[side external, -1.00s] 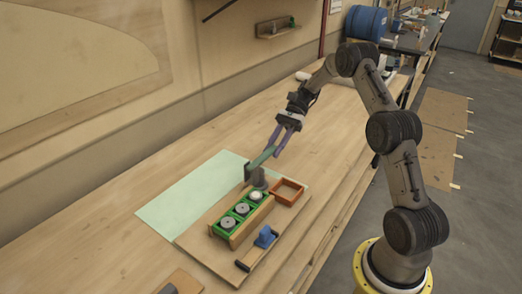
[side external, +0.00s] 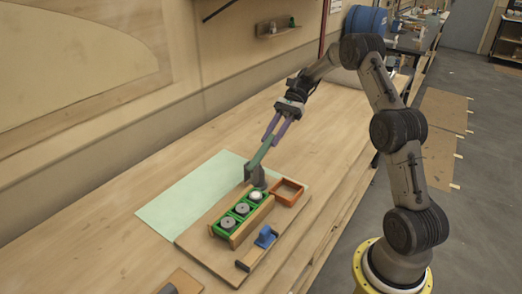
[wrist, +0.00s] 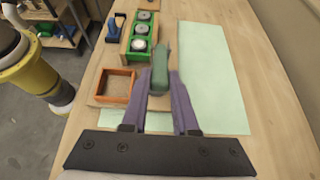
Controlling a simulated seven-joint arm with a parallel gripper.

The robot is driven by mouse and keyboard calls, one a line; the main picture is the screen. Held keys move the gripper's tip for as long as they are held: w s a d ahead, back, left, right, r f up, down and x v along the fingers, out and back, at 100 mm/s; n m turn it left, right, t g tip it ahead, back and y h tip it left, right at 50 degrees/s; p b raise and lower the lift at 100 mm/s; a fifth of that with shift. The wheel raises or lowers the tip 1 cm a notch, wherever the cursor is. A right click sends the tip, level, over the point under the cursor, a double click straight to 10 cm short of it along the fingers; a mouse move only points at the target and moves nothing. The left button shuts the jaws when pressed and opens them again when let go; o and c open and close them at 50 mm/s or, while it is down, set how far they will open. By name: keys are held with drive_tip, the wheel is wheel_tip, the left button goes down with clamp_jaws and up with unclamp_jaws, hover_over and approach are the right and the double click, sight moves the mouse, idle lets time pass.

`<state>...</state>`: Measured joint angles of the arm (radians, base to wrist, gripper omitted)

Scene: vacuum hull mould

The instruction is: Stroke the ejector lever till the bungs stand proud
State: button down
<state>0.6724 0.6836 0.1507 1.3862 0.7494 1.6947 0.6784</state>
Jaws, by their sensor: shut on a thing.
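The ejector lever has a green handle (side external: 261,153) rising from a grey bracket (side external: 254,175) at the far end of the wooden board. My gripper (side external: 272,133) is shut on the upper part of this handle, with its purple fingers on either side. In the wrist view the handle (wrist: 160,68) stands between the two fingers and hides part of the bracket. A green block (side external: 215,230) holds a row of bungs: two grey ones (side external: 229,223) (side external: 242,208) and a paler one (side external: 256,196) nearest the lever. I cannot tell how far they stand up.
An empty orange-brown square tray (side external: 288,193) sits beside the block. A blue-handled clamp (side external: 266,237) is at the board's front edge. A pale green mat (side external: 185,200) lies behind the board.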

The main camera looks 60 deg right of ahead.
drive_tip(key=c, duration=0.6)
unclamp_jaws()
drive_tip(key=shift+a+r, duration=0.1)
drive_tip(key=shift+r, duration=0.1)
drive_tip(key=d+f, duration=0.1)
drive_tip(key=d, duration=0.6)
drive_tip(key=shift+f, duration=0.15)
